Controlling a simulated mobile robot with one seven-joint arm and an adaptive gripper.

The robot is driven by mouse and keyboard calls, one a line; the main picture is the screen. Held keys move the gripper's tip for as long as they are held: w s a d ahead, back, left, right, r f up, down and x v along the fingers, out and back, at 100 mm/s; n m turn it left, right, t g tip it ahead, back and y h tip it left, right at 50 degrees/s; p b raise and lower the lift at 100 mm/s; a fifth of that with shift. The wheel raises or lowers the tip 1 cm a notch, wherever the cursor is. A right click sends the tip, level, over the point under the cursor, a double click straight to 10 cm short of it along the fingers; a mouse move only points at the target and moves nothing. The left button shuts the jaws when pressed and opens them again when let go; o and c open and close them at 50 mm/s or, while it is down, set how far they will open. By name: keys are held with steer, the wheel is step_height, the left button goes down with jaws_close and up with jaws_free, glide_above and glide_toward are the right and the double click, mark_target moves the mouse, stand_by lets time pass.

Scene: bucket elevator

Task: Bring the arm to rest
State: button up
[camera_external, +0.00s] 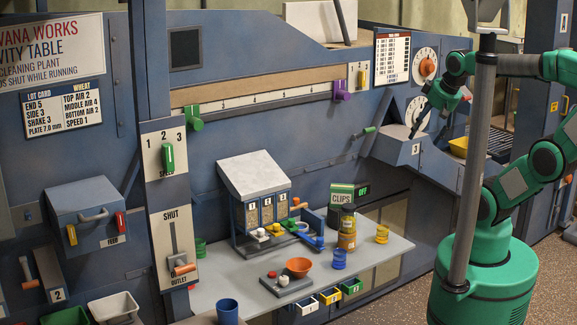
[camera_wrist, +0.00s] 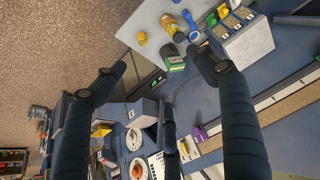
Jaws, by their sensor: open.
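My green arm (camera_external: 530,165) rises from its green base at the right and folds back toward the blue machine. My gripper (camera_external: 422,118) is at the arm's end, in front of the lower white dial (camera_external: 416,113) and above the blue box marked 3 (camera_external: 413,148). A grey pole partly hides the arm. No contact with the machine can be made out.
A grey work table (camera_external: 225,270) holds an orange bowl (camera_external: 298,267), a clips box (camera_external: 340,195), a jar (camera_external: 347,230) and a sample stand (camera_external: 254,180). The grey pole (camera_external: 473,170) stands close in front of my arm. A yellow tray (camera_external: 459,146) is behind it. Speckled floor lies right.

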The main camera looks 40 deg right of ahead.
steer(key=shift+f+b, duration=2.4)
steer(key=shift+f, duration=0.05)
steer(key=shift+r, duration=0.1)
